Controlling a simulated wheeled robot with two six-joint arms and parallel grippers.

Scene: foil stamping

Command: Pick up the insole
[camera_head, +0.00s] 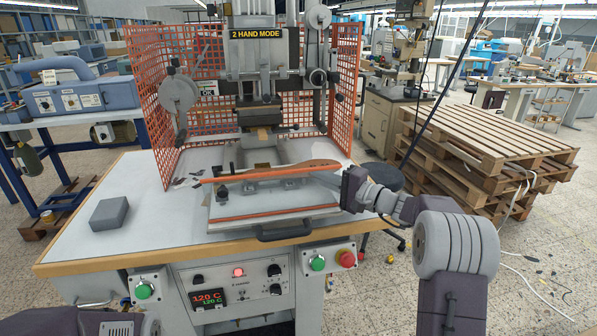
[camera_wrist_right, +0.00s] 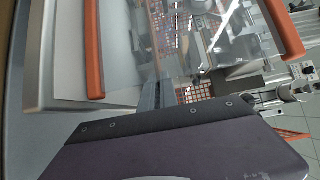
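I cannot make out the insole with certainty. My right gripper (camera_head: 346,188) reaches in from the right to the tray's right side. Its fingertips are mostly hidden in the head view, and the wrist view does not clearly show its opening. The wrist view shows a shiny plate (camera_wrist_right: 215,40) between two orange bars. My left gripper is out of view.
The press's stamping head (camera_head: 262,112) hangs above the tray, with orange mesh guards (camera_head: 150,85) around it. A grey block (camera_head: 109,213) sits on the left of the white tabletop (camera_head: 165,228). Wooden pallets (camera_head: 480,150) are stacked at the right.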

